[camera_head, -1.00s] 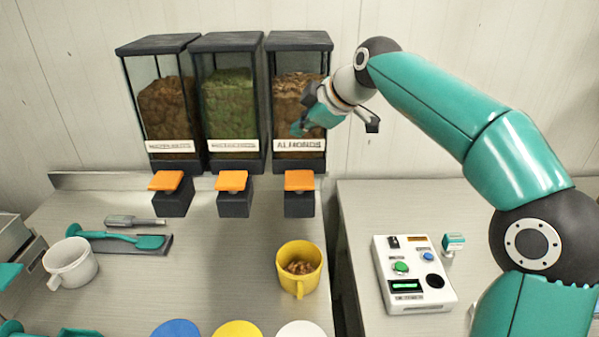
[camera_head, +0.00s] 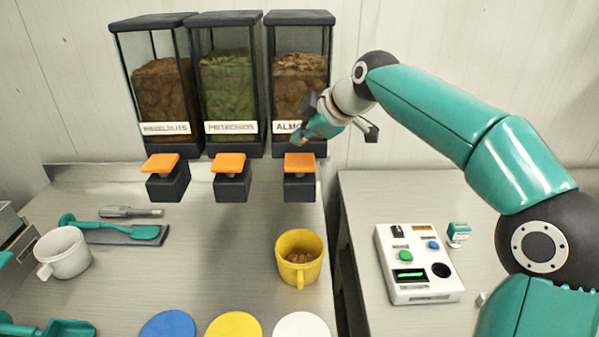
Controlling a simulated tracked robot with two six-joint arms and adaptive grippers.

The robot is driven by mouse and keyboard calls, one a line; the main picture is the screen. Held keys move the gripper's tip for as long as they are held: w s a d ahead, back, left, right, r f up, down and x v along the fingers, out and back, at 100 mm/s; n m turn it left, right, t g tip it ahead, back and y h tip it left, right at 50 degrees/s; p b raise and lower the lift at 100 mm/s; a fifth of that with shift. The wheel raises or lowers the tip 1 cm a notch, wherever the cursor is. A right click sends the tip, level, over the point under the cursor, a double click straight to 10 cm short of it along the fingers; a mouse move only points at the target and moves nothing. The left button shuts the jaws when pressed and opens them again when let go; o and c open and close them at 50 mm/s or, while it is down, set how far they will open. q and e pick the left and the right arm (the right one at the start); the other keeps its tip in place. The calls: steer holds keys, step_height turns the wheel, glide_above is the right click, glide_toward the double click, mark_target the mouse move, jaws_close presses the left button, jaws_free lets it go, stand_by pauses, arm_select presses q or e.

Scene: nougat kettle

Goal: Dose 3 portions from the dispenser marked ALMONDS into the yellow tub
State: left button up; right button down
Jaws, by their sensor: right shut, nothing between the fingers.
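The ALMONDS dispenser (camera_head: 301,75) is the rightmost of three, its label partly hidden behind my right gripper. Its orange press plate (camera_head: 299,161) sits on a dark outlet block below. The yellow tub (camera_head: 299,258) stands on the steel table in front of that outlet, with some brown nuts inside. My right gripper (camera_head: 303,138) is shut and empty, in front of the dispenser's lower right side, just above the orange plate; I cannot tell whether it touches anything. Of my left arm, only teal parts show at the lower left edge; its fingers cannot be made out.
The HAZELNUTS (camera_head: 163,95) and PISTACHIOS (camera_head: 228,90) dispensers stand left. Blue (camera_head: 168,327), yellow (camera_head: 233,326) and white (camera_head: 301,326) discs lie in front. A control box (camera_head: 417,265) stands right.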

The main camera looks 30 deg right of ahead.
mark_target(297, 159)
arm_select(q)
steer(key=shift+f+b, duration=0.6)
steer(key=shift+f, duration=0.4)
arm_select(e)
steer(key=shift+f, duration=1.15)
arm_select(q)
steer(key=shift+f+b, duration=0.3)
arm_select(e)
steer(key=shift+f, duration=0.35)
arm_select(q)
steer(key=shift+f+b, duration=0.9)
steer(key=shift+b, duration=0.05)
arm_select(e)
steer(key=shift+s+f, duration=0.1)
steer(key=shift+f, duration=0.95)
arm_select(q)
steer(key=shift+r, duration=0.15)
arm_select(e)
steer(key=shift+r, duration=0.1)
arm_select(q)
steer(key=shift+r+p, duration=1.2)
steer(key=shift+p, duration=0.15)
arm_select(e)
steer(key=shift+r, duration=1.35)
steer(key=shift+r, duration=0.15)
arm_select(q)
steer(key=shift+r+p, duration=2.2)
steer(key=shift+p, duration=0.05)
arm_select(e)
steer(key=shift+r, duration=2.35)
